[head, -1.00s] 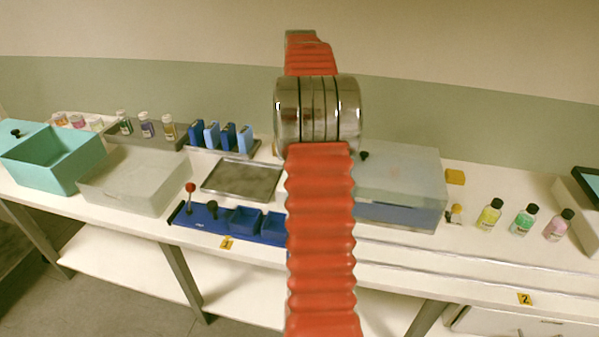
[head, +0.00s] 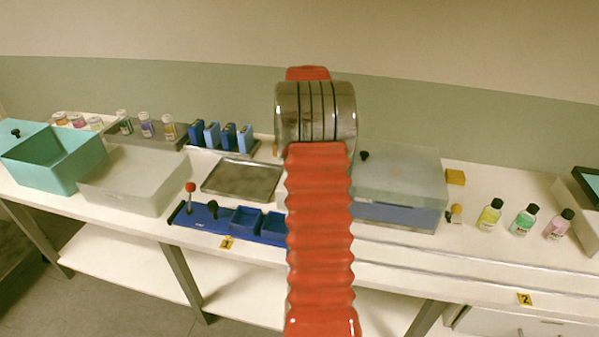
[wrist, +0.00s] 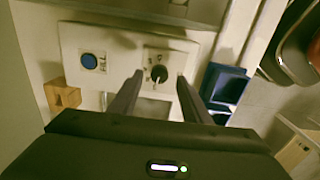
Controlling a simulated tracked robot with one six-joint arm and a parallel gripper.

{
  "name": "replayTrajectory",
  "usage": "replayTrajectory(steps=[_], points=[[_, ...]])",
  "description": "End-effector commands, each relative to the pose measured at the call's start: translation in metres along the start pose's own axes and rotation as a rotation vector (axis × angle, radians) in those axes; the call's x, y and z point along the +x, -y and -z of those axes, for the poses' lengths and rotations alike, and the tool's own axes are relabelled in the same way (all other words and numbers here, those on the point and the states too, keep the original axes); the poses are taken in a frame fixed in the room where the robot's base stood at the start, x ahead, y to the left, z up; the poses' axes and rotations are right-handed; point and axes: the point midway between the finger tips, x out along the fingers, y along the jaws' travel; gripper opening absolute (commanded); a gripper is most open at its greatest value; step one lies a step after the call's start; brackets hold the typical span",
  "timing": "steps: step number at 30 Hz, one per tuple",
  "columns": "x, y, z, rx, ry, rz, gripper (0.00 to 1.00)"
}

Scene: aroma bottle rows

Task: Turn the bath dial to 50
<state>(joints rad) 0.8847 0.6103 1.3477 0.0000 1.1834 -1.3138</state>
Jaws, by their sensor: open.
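The bath dial (wrist: 159,74) is a small black knob on a pale square plate, on a light panel in the wrist view. A blue round button (wrist: 89,61) with a label sits to its left on the same panel. My gripper (wrist: 159,78) is open, its two dark fingers on either side of the dial in the picture. I cannot tell how far the fingertips are from it. The dial's markings are too small to read. In the head view my arm hides the dial and gripper; the bath (head: 400,213) with its translucent cover stands at the right of the arm.
A blue tray with levers (head: 205,215) lies at the bench front, left of my arm. A metal tray (head: 243,180) lies behind it. A yellow-brown block (wrist: 62,95) is left of the button panel. Several bottles (head: 525,220) stand at the right.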

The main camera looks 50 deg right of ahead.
Motion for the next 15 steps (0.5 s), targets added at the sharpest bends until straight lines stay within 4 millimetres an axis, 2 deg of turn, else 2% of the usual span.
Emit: replayTrajectory(steps=[6, 15], points=[[0.026, 0.000, 0.000, 0.000, 0.001, 0.002, 0.43], [0.031, 0.000, 0.000, 0.001, 0.000, 0.000, 0.43]])
